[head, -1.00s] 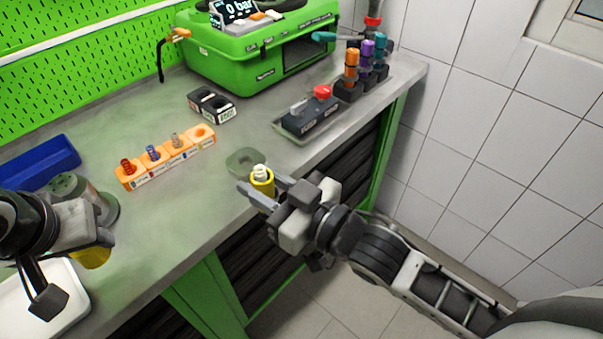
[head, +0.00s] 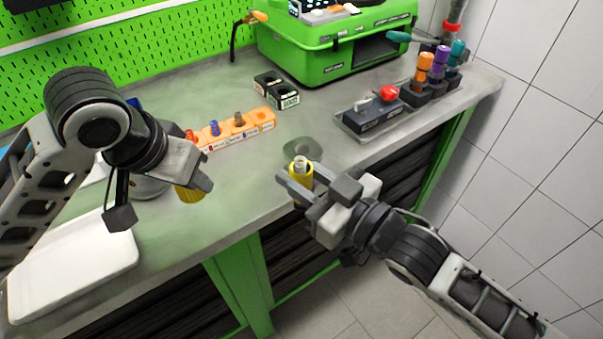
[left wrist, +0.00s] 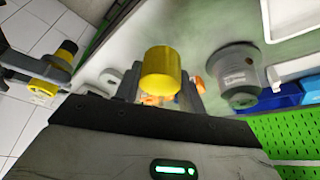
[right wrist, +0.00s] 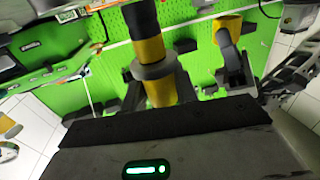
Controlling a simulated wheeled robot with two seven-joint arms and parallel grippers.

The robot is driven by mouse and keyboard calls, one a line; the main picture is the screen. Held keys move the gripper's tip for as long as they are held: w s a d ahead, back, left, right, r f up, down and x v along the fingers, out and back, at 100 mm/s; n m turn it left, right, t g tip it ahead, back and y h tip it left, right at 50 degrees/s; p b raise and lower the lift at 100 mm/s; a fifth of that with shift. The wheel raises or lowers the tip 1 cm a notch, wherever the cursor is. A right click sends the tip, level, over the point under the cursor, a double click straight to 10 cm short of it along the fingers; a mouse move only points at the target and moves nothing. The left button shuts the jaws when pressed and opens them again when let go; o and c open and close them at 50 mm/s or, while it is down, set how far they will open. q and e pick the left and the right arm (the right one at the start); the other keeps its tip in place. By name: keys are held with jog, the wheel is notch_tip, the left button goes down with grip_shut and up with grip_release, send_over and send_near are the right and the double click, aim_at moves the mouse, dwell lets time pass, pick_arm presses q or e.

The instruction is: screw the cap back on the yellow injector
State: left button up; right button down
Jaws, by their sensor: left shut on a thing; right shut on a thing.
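My right gripper (head: 299,188) is shut on the yellow injector (head: 303,178), held upright above the bench's front edge. The injector's top is open, with a pale part sticking out. My left gripper (head: 196,178) is shut on the yellow cap (head: 187,194), to the left of the injector and apart from it. In the left wrist view the cap (left wrist: 160,72) sits between the fingers, with the injector (left wrist: 68,48) at the left. In the right wrist view the injector (right wrist: 152,60) is in the middle and the cap (right wrist: 228,28) is at upper right.
An orange tray (head: 235,138) with small springs and a black holder (head: 277,91) lie behind. A green test machine (head: 330,62) stands at the back. Orange, purple and teal injectors (head: 440,62) stand at right. A white tray (head: 75,265) lies front left. A grey cup (left wrist: 238,75) stands near the left arm.

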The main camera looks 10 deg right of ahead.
aim_at(305, 160)
pick_arm(q)
jog(key=d+r+m+g, duration=0.1)
jog(key=d+r+m, duration=0.2)
jog(key=d+m, duration=0.1)
jog(key=d+r+m+g+h, duration=0.1)
jog(key=d+r+m, duration=0.3)
jog(key=d, duration=0.2)
jog(key=d+r+m+g+h, duration=0.1)
jog(key=d+r+m+g, duration=0.1)
jog(key=d+m, duration=0.3)
jog(key=shift+s+d+r, duration=0.4)
jog(key=shift+d+r, duration=0.2)
jog(key=shift+r, duration=0.05)
jog(key=shift+s+d+r+m+g, duration=0.15)
jog(key=shift+d+r+m+g, duration=0.15)
jog(key=shift+d+m, duration=0.15)
jog(key=shift+a, duration=0.1)
jog(key=shift+f, duration=0.15)
jog(key=shift+f, duration=1.85)
jog(key=shift+a+f, duration=0.1)
jog(key=shift+f, duration=0.8)
jog(key=shift+f, duration=0.55)
